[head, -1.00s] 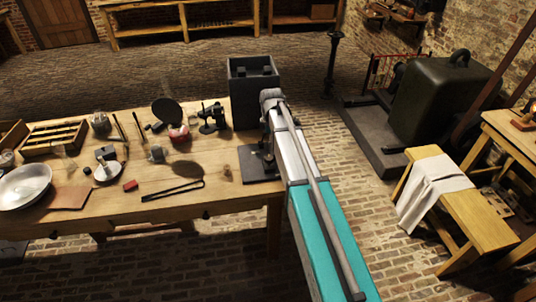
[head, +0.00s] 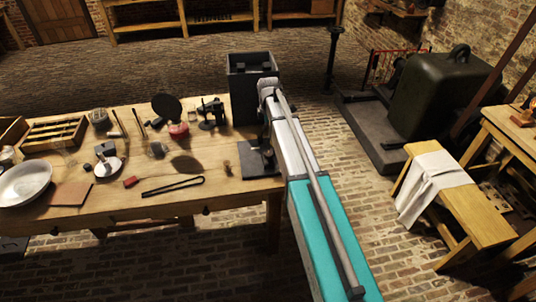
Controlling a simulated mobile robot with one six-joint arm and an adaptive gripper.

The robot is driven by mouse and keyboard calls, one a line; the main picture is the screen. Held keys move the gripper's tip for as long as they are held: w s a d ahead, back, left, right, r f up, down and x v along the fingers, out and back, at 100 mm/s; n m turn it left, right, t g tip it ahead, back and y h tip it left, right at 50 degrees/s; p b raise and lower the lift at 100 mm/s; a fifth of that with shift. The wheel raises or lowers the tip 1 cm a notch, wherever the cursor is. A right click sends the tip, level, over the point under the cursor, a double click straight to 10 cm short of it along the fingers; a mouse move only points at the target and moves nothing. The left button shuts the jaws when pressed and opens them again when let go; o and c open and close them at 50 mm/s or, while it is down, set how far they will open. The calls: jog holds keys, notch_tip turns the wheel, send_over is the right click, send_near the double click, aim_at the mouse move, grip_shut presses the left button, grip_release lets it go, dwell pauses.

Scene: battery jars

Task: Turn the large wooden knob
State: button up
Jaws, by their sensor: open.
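A small brown wooden knob-like piece (head: 227,168) stands on the workbench (head: 110,208), left of a dark flat base (head: 258,160). I cannot tell whether it is the large wooden knob. Small dark knobs, one of them here (head: 207,210), sit on the bench's front edge. My arm reaches up from the lower right, and its far end is at the bench's right end, in front of a dark open box. My gripper's fingers are hidden, so I see no contact with any knob.
The dark box (head: 240,88) stands at the bench's back right. Black tongs (head: 172,187), a white bowl (head: 25,183) and a wooden tray (head: 40,137) lie further left. A stool with a cloth (head: 438,180) stands right of my arm, with brick floor between.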

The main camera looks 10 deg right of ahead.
aim_at(269, 153)
jog(key=shift+f+b, duration=6.5)
jog(key=shift+f, duration=0.1)
jog(key=c, duration=1.1)
jog(key=shift+m, duration=0.3)
